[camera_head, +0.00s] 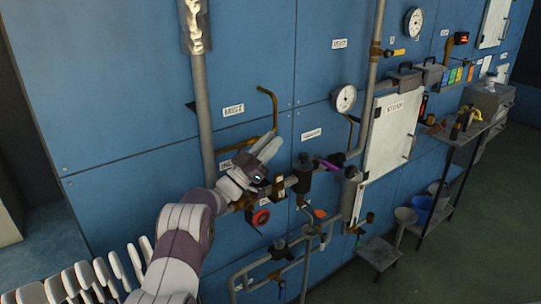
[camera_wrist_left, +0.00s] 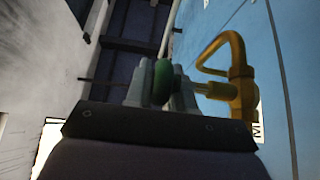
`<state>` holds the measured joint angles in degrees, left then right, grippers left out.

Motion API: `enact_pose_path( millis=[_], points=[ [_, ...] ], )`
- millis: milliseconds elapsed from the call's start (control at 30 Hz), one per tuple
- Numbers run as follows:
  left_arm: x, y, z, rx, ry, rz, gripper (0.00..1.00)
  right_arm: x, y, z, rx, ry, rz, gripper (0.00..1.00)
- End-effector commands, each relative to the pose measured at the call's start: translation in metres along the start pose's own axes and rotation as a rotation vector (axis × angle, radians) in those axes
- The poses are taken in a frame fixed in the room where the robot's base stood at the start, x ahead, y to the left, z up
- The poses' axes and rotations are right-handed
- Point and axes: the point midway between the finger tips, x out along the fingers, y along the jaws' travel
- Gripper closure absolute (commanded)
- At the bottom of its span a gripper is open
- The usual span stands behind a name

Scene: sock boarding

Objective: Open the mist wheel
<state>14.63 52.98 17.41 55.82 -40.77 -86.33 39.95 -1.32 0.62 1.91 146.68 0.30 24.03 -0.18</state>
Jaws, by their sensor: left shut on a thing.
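In the left wrist view a green wheel (camera_wrist_left: 163,82) stands between the two grey fingers of my left gripper (camera_wrist_left: 161,90), which is shut on it. A brass bent pipe (camera_wrist_left: 234,62) runs from beside the wheel on the right, and part of a white label (camera_wrist_left: 257,130) shows beside it. In the head view my left gripper (camera_head: 268,149) is up against the pipework on the blue wall, below the label MIST (camera_head: 233,110) and a brass bent pipe (camera_head: 273,108). The gripper hides the green wheel there. My right gripper is in neither view.
A red wheel (camera_head: 260,218) sits just below my left gripper. A purple handle (camera_head: 329,165) and a gauge (camera_head: 344,99) are to the right, before a white cabinet marked STEAM (camera_head: 388,150). Several pale flat boards (camera_head: 103,273) stand at lower left.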

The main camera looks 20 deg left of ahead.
Motion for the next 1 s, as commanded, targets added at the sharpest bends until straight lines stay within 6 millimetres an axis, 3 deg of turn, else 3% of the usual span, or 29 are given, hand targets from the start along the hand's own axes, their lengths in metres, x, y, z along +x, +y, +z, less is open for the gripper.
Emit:
enact_pose_path(
  millis=[433, 467, 500, 533, 833, 1000],
  points=[
    [0.001, 0.000, -0.002, 0.001, 0.014, 0.000, 1.00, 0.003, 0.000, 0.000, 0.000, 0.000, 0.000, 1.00],
    [0.001, 0.000, -0.002, 0.001, 0.014, 0.000, 0.74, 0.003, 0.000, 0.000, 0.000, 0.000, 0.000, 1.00],
    [0.001, 0.000, -0.002, 0.001, 0.014, 0.000, 0.61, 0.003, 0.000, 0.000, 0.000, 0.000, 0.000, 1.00],
    [0.001, 0.000, -0.002, 0.001, 0.014, 0.000, 0.56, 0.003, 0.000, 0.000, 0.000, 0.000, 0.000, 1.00],
    [0.001, 0.000, -0.002, 0.001, 0.012, 0.000, 0.56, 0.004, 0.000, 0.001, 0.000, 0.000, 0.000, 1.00],
    [0.013, 0.000, -0.019, 0.004, 0.015, 0.002, 0.56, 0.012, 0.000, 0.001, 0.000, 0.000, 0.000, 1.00]
  ],
)
